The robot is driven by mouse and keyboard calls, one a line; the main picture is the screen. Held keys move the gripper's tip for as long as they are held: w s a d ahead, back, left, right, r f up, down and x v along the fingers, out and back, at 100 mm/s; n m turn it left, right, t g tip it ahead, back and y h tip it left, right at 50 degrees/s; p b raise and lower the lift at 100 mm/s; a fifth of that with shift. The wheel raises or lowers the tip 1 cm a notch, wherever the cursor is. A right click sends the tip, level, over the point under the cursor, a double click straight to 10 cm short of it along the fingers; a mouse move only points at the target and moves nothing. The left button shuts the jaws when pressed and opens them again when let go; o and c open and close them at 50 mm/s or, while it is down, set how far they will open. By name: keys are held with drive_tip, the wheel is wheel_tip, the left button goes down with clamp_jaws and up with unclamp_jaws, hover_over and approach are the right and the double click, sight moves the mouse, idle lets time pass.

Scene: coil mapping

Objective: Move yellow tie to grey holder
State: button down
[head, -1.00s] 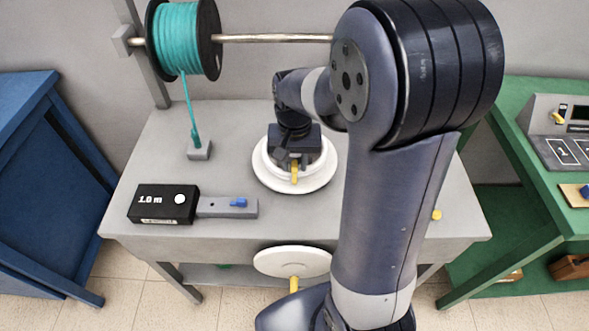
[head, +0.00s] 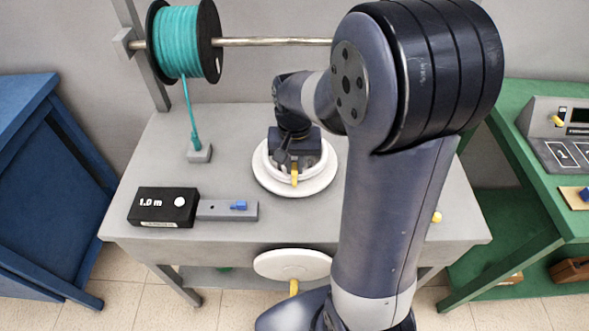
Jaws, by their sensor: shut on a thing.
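My gripper (head: 294,158) is low over a round white plate with a raised white ring (head: 318,184) at the middle of the grey table. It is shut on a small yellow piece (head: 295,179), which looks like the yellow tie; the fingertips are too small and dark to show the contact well. Another small yellow thing (head: 437,218) shows at the table's right, partly hidden by my arm. A grey bar-shaped holder (head: 214,210) extends from a black box marked 1.0 m (head: 150,205). A blue piece (head: 239,205) sits on this holder.
A teal spool (head: 182,40) hangs on a metal rod, its strand running down to a small grey block (head: 199,153). A white disc with a yellow handle (head: 292,264) is at the table's front edge. A blue table (head: 45,180) stands left, a green bench (head: 515,225) right.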

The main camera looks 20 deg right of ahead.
drive_tip(key=shift+r, duration=0.2)
drive_tip(key=shift+r+p, duration=0.35)
drive_tip(key=shift+p, duration=0.1)
drive_tip(key=shift+r+p, duration=0.45)
drive_tip(key=shift+r, duration=0.05)
wheel_tip(320, 180, up, 3)
drive_tip(key=p, duration=0.3)
drive_tip(key=shift+r, duration=0.2)
drive_tip(key=shift+f, duration=0.1)
